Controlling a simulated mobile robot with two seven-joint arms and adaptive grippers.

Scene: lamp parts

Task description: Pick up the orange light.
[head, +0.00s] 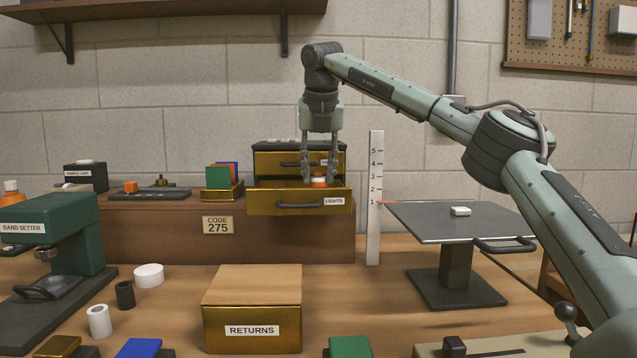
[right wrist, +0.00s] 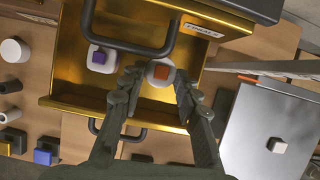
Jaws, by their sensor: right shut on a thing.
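The orange light (head: 319,181), a white round base with an orange top, is at the open brass drawer labelled LIGHTS (head: 274,203). My right gripper (head: 319,178) points straight down, its fingers on either side of the light and shut on it. In the right wrist view the orange light (right wrist: 161,73) sits between the fingertips (right wrist: 158,80), over the drawer floor; I cannot tell whether it still touches the floor. A light with a purple top (right wrist: 100,58) is in the same drawer, to its left. My left gripper is not in view.
A second drawer (head: 285,163) with a handle sits just above and behind the open one. A white height scale (head: 375,198) and a grey platform (head: 450,225) with a white piece stand to the right. The RETURNS box (head: 253,308) is in front.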

